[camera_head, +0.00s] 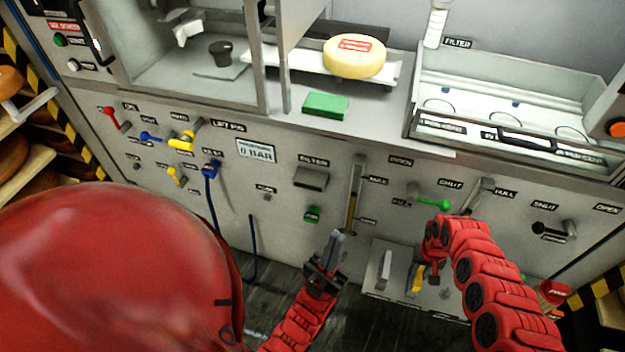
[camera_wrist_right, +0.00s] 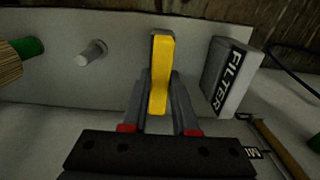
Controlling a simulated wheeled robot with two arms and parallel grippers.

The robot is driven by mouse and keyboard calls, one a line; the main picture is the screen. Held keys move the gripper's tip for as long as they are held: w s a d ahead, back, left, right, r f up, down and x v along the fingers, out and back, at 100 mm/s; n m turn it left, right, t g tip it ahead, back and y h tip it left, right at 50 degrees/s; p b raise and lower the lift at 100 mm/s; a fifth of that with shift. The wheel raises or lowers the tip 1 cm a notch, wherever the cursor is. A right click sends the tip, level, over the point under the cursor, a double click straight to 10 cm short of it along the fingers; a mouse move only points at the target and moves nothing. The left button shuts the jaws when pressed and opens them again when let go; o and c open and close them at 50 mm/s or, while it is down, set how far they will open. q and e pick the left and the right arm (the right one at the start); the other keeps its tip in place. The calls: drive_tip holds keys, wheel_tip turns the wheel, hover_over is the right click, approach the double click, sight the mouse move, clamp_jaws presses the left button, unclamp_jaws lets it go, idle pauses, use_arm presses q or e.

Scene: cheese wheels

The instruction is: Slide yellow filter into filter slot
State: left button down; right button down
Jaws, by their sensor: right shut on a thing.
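The yellow filter (camera_wrist_right: 161,75) is a narrow upright yellow piece between the fingers of my right gripper (camera_wrist_right: 160,108), which is shut on it. In the head view the yellow filter (camera_head: 417,279) shows low on the grey shelf (camera_head: 376,288) at the panel's foot, beside my right gripper (camera_head: 428,272). I cannot tell whether it touches the shelf. The filter slot (camera_head: 311,178) is a grey box with a dark opening under a FILTER label, up and left of my right gripper. My left gripper (camera_head: 326,268) is in front of the lower panel, apart from everything; its jaw gap is unclear.
A pale block (camera_head: 385,268) stands on the shelf left of the yellow filter; the wrist view shows a FILTER-marked block (camera_wrist_right: 229,77). A peg (camera_wrist_right: 92,52) stands on the other side. A level gauge (camera_head: 353,195) and green lever (camera_head: 433,203) are on the panel above.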

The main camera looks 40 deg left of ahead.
drive_tip(key=shift+r, duration=0.15)
drive_tip(key=shift+r+p, duration=3.85)
drive_tip(key=shift+p, duration=0.05)
drive_tip(key=shift+r, duration=0.1)
wheel_tip(320, 180, up, 3)
drive_tip(key=p, duration=0.3)
